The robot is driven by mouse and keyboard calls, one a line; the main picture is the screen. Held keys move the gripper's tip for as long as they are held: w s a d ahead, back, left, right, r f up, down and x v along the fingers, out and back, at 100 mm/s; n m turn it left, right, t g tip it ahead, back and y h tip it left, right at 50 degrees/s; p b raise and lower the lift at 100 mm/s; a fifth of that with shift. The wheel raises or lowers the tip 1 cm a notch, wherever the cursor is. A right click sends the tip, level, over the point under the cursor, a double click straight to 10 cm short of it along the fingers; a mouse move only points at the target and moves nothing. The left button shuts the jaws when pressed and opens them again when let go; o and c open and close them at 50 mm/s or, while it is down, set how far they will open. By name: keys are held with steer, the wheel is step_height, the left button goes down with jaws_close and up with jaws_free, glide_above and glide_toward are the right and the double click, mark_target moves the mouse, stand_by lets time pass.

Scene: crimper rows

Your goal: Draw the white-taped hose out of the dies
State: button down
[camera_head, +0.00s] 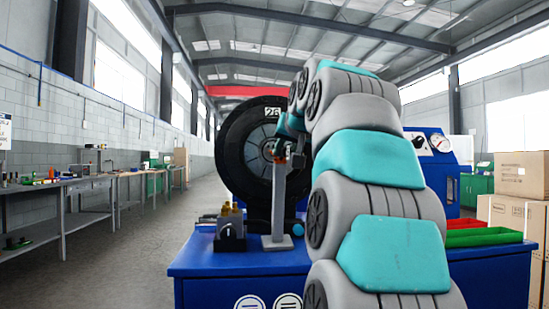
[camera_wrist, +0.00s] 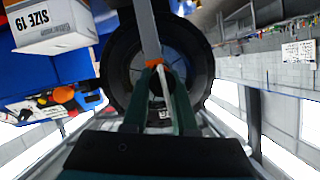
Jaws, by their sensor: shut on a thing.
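The crimper is a large black ring (camera_head: 240,150) marked 26, standing on a blue bench (camera_head: 240,265). Its grey dies (camera_head: 257,138) sit in the centre, partly hidden by my arm and a grey post. My gripper (camera_head: 283,152) is in front of the dies, small and half hidden. In the wrist view my gripper's dark fingers (camera_wrist: 156,68) close together in front of the ring (camera_wrist: 120,65), with orange at their tips. A pale strip shows between the fingers, likely the white-taped hose (camera_wrist: 164,88). I cannot make out how far it sits in the dies.
A grey upright post (camera_head: 279,200) stands on the bench close in front of the ring. A small block with brass pieces (camera_head: 230,230) is left of it. Red and green trays (camera_head: 480,238) and a gauge unit (camera_head: 437,142) are at the right. Cartons (camera_head: 522,178) stand beyond.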

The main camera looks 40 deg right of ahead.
steer(key=shift+s+a+f, duration=0.25)
steer(key=shift+s+a, duration=0.2)
steer(key=shift+s, duration=0.05)
jaws_free()
steer(key=shift+r, duration=0.2)
stand_by(0.4)
stand_by(0.3)
steer(key=v, duration=0.7)
stand_by(0.8)
stand_by(0.6)
